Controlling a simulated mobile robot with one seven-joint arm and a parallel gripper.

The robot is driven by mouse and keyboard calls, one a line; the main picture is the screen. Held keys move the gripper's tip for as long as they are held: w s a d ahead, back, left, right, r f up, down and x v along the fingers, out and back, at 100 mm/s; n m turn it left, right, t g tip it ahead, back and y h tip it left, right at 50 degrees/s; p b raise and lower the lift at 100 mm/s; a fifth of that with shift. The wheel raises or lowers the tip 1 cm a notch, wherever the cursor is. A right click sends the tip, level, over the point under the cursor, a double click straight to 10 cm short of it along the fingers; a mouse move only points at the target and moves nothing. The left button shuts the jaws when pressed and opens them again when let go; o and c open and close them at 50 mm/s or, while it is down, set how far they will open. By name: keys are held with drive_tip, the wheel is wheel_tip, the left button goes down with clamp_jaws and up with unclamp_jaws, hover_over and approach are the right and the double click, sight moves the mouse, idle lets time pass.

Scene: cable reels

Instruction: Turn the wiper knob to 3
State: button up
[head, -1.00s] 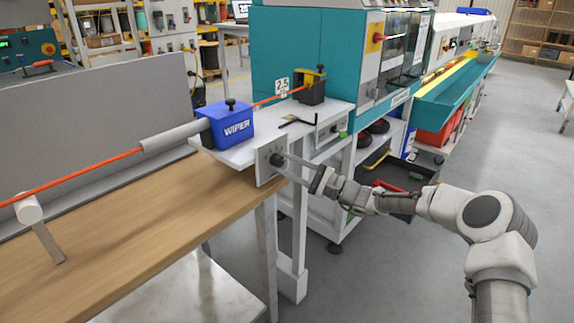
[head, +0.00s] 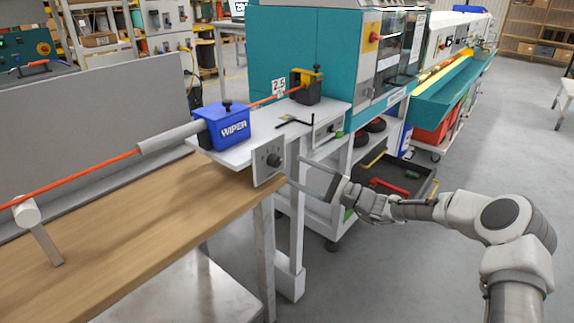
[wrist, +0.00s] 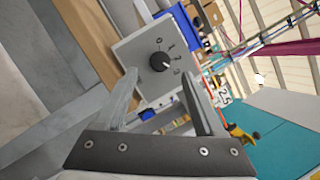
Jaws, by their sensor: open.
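The wiper knob (head: 273,160) is a small dark round knob on a light square plate (head: 262,172) at the end of the white shelf. In the wrist view the black knob (wrist: 159,61) sits among the printed marks 0, 1, 2 and 3. Its small white pointer mark appears to point toward the 3. My gripper (head: 295,170) is open and empty, its fingers apart from the knob and just to its right in the head view. In the wrist view the fingertips of my gripper (wrist: 158,74) lie either side below the knob.
The blue wiper box (head: 229,127) stands on the white shelf (head: 245,150), with an orange cable (head: 80,180) running through it. A hex key (head: 293,121) lies behind. The wooden bench (head: 150,210) is at left. Open floor (head: 400,280) lies at front right.

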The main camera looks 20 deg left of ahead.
drive_tip(key=p+v, duration=0.1)
drive_tip(key=v, duration=1.1)
drive_tip(key=s+r+n+g+h, duration=0.2)
drive_tip(key=s+n+h, duration=0.1)
drive_tip(key=s+h, duration=0.3)
drive_tip(key=s+r+n+g+h, duration=0.3)
drive_tip(key=s, duration=0.4)
drive_tip(key=s+d+r+n+t+h, duration=0.1)
drive_tip(key=s+d+r+t+h, duration=0.4)
drive_tip(key=s+d, duration=0.55)
drive_tip(key=s+d+r+t+h, duration=0.45)
drive_tip(key=s+d+h, duration=0.25)
drive_tip(key=s+d, duration=0.3)
wheel_tip(320, 180, up, 17)
drive_tip(key=s+p, duration=0.1)
drive_tip(key=p, duration=1.6)
drive_tip(key=shift+s+a+g, duration=0.2)
drive_tip(key=shift+s+g, duration=0.15)
drive_tip(key=shift+s, duration=0.05)
drive_tip(key=shift+r, duration=0.1)
